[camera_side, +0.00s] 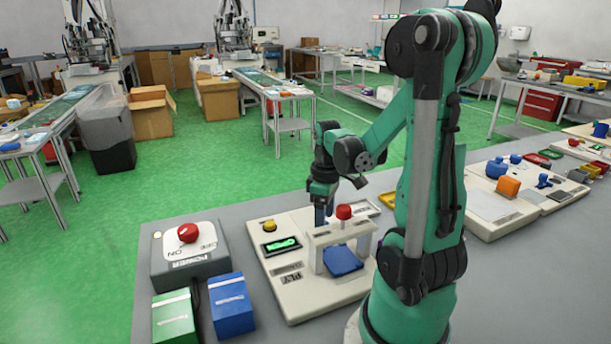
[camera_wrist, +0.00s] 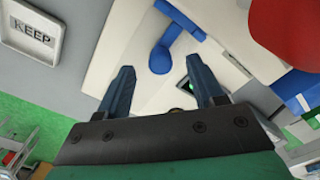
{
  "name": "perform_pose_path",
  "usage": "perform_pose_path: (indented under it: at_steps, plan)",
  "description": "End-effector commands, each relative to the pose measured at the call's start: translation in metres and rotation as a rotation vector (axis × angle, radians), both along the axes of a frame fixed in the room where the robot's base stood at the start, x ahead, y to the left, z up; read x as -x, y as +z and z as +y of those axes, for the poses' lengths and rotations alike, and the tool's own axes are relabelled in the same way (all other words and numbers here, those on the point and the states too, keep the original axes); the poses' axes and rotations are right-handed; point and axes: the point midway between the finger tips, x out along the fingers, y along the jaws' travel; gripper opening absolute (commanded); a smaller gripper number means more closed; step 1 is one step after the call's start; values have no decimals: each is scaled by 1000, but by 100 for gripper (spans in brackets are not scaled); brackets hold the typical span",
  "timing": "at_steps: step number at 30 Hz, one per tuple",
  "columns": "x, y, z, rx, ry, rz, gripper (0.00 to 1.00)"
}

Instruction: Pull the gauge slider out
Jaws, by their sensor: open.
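A white fixture panel (camera_side: 300,295) stands on the bench in the side view. It carries a white bridge with a red knob (camera_side: 344,212) on top and a blue plate (camera_side: 342,260) beneath. My gripper (camera_side: 322,222) points down behind the bridge, partly hidden by it. In the wrist view my gripper (camera_wrist: 160,75) is open, with two blue fingers apart and nothing between them. A blue round-ended handle (camera_wrist: 161,60) lies just beyond the fingertips, near a blue strip (camera_wrist: 182,20); it looks like the gauge slider, but I cannot be sure. The red knob (camera_wrist: 288,28) is close at upper right.
A tray marked KEEP (camera_wrist: 34,34) shows in the wrist view. More fixtures (camera_side: 500,205) stand to the right.

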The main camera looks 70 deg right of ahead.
Motion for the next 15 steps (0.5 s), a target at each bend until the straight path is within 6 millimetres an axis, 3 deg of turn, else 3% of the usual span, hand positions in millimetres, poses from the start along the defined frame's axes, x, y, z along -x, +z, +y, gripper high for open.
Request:
perform_pose_path:
  at_steps: [6, 15]
  plan:
    - [0, -13, 1, 0, 0, -1, 61]
    - [0, -14, 1, 1, 0, -1, 61]
